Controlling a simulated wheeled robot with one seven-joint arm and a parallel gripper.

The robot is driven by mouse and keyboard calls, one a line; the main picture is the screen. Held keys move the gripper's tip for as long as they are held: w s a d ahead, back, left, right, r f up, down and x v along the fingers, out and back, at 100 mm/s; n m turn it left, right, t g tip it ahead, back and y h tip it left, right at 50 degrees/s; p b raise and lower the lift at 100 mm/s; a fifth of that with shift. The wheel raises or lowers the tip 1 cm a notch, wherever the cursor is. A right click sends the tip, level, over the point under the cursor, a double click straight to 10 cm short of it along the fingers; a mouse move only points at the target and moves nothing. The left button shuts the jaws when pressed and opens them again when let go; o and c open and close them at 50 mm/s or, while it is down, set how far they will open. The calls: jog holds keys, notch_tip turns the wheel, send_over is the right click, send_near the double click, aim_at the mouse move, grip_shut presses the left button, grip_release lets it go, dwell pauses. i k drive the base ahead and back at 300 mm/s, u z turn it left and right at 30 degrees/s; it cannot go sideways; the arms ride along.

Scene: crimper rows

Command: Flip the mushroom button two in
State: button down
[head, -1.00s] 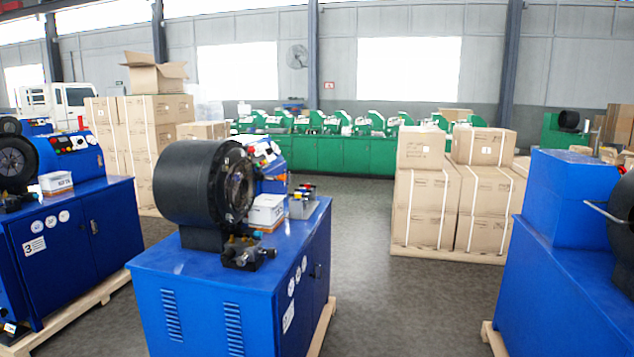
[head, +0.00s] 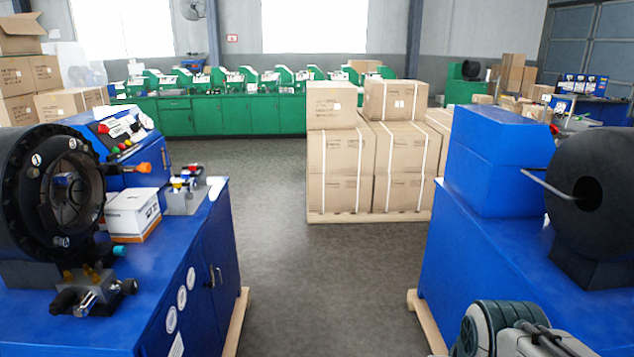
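A blue crimper machine stands at left with a sloped control panel (head: 120,136) beside its black ring head (head: 50,195). Small red, green and yellow buttons show on the panel; a red one (head: 103,128) sits near its upper left. They are too small to tell which is mushroom button two, or whether any is pressed in. An orange-tipped handle (head: 145,167) sticks out in front of the panel. My gripper is not in view; only part of my arm shows at the bottom right, apart from the panel.
A white box (head: 132,213) and a small tray (head: 190,193) with coloured parts lie on the left machine's top. Another blue machine (head: 490,160) stands at right. Grey floor (head: 300,290) lies clear between them, up to stacked cartons (head: 340,160) on a pallet.

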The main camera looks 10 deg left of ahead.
aim_at(104, 128)
jog(key=u, duration=0.05)
jog(key=i, duration=1.55)
jog(key=u, duration=0.95)
jog(key=i, duration=1.2)
jog(key=u, duration=1.3)
jog(key=i, duration=0.5)
jog(key=u, duration=0.25)
